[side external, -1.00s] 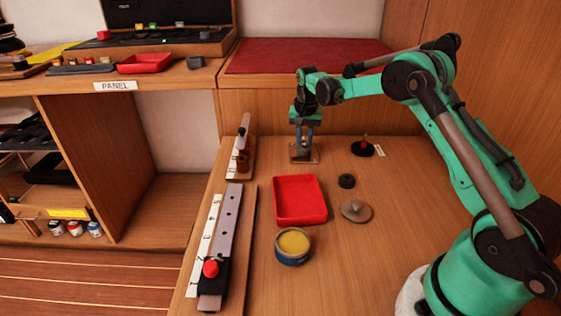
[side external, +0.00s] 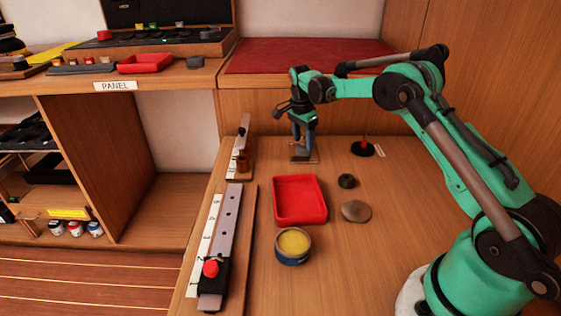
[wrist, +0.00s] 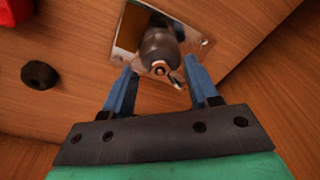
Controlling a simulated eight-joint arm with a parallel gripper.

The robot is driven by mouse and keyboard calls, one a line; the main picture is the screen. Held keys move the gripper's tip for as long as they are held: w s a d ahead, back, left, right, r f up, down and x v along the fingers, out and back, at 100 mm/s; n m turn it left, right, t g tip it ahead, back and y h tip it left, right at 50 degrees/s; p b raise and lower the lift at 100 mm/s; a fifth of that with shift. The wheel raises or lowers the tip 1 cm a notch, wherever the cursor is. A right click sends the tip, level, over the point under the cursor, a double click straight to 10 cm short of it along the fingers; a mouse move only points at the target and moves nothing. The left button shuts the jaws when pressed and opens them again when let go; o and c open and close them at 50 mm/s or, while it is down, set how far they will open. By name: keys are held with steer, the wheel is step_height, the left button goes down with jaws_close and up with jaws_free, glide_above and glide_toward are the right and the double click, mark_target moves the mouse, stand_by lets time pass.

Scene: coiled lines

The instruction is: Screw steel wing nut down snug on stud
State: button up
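A metal base plate (wrist: 199,47) lies on the wooden bench, and it also shows in the side view (side external: 312,160). A dark grey rounded post (wrist: 160,42) stands on it, with a small stud end (wrist: 159,70) pointing toward the wrist camera. A thin metal piece (wrist: 176,80) beside the stud end looks like a wing of the wing nut; the rest of the nut is not clear. My gripper (wrist: 161,67) is over the post, its blue fingers apart on either side. Gaps show between the fingers and the post. In the side view my gripper (side external: 301,136) hides the stud.
A red tray (side external: 299,200), a black ring (side external: 347,181), a grey disc (side external: 356,211) and a yellow-topped tin (side external: 293,246) lie nearer on the bench. A black round base (side external: 362,149) with a red part stands to the right. A drilled rail (side external: 228,216) runs along the left edge.

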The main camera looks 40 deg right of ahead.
steer(key=o, duration=0.6)
steer(key=shift+c, duration=0.2)
steer(key=shift+r, duration=2.55)
